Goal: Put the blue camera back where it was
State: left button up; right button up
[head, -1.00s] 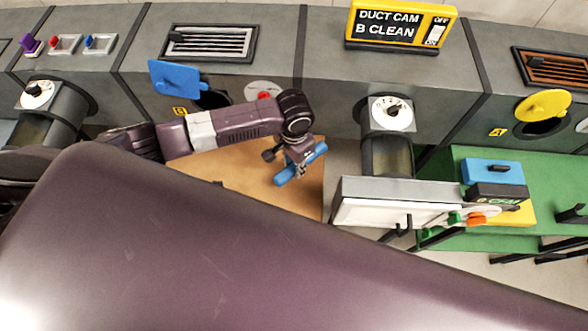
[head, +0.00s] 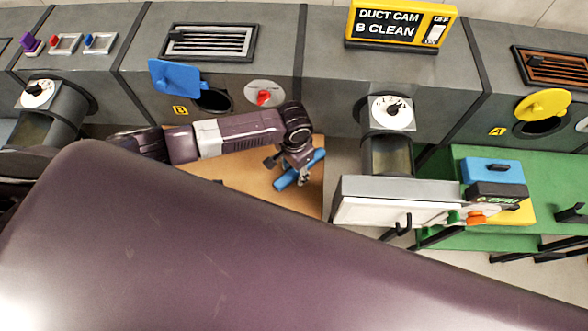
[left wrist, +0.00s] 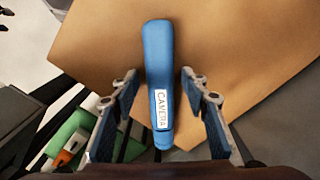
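The blue camera (head: 285,181) is a rod lying on a brown board (head: 240,185) below my left gripper (head: 292,168) in the head view. In the left wrist view the blue camera (left wrist: 159,60) runs lengthwise between the fingers, with a white label reading CAMERA. My left gripper (left wrist: 160,92) is open; a gap shows on both sides of the camera. In the head view the gripper hides the middle of the camera. My right gripper is not in view.
Grey duct sections stand behind, with an open round port (head: 213,100) under a blue flap (head: 176,77) and another port under a yellow flap (head: 543,104). A yellow sign (head: 400,25) reads DUCT CAM B CLEAN. A green table (head: 470,240) and a white box (head: 385,207) stand right.

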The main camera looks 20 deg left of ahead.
aim_at(294, 172)
pick_arm(q)
jog(key=shift+r, duration=0.3)
notch_tip(294, 172, up, 12)
jog(key=b, duration=0.1)
jog(key=shift+f, duration=0.15)
dwell(0.6)
